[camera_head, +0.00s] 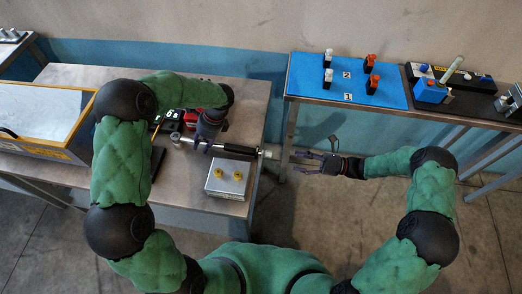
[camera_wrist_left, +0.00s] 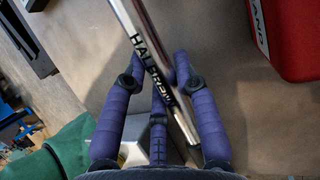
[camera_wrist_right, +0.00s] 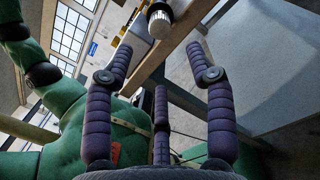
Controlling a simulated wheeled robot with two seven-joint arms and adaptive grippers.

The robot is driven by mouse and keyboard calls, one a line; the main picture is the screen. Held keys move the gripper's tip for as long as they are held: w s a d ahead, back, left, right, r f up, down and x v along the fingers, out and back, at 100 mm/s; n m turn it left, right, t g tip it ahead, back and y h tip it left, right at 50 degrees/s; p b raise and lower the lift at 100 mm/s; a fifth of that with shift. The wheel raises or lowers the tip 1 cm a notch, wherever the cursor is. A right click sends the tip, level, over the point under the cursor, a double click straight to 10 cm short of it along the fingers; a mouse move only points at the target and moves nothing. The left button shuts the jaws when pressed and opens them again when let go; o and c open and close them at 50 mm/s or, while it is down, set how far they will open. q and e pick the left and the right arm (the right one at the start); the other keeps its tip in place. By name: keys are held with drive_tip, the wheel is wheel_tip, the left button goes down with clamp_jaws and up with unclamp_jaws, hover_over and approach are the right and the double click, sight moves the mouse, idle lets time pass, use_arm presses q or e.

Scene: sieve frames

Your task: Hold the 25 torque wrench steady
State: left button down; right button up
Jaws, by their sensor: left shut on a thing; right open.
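The torque wrench (camera_head: 240,150) has a silver shaft and a dark handle and lies across the left table's right part. My left gripper (camera_head: 207,146) is shut on its shaft. In the left wrist view the lettered shaft (camera_wrist_left: 146,60) passes between the fingers of my left gripper (camera_wrist_left: 160,72). No number 25 is readable. My right gripper (camera_head: 300,162) is open and empty, just right of the handle end, past the table edge. In the right wrist view the wrench's end knob (camera_wrist_right: 159,22) is just ahead of my open right gripper (camera_wrist_right: 160,50), not between its fingers.
A red case (camera_wrist_left: 288,35) lies close to my left gripper. A tray box (camera_head: 45,110) is at the left. The right table has a blue mat (camera_head: 308,78) with several small connectors. A gap separates the tables.

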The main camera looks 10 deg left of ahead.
sight(267, 154)
drive_tip(key=a+m, duration=0.1)
drive_tip(key=a, duration=0.2)
drive_tip(key=a+m, duration=0.1)
drive_tip(key=a, duration=0.3)
drive_tip(key=a+r+m+g, duration=0.1)
drive_tip(key=a, duration=0.3)
drive_tip(key=shift+w+a+h, duration=0.1)
drive_tip(key=shift+a+h, duration=0.05)
drive_tip(key=shift+h, duration=0.25)
clamp_jaws()
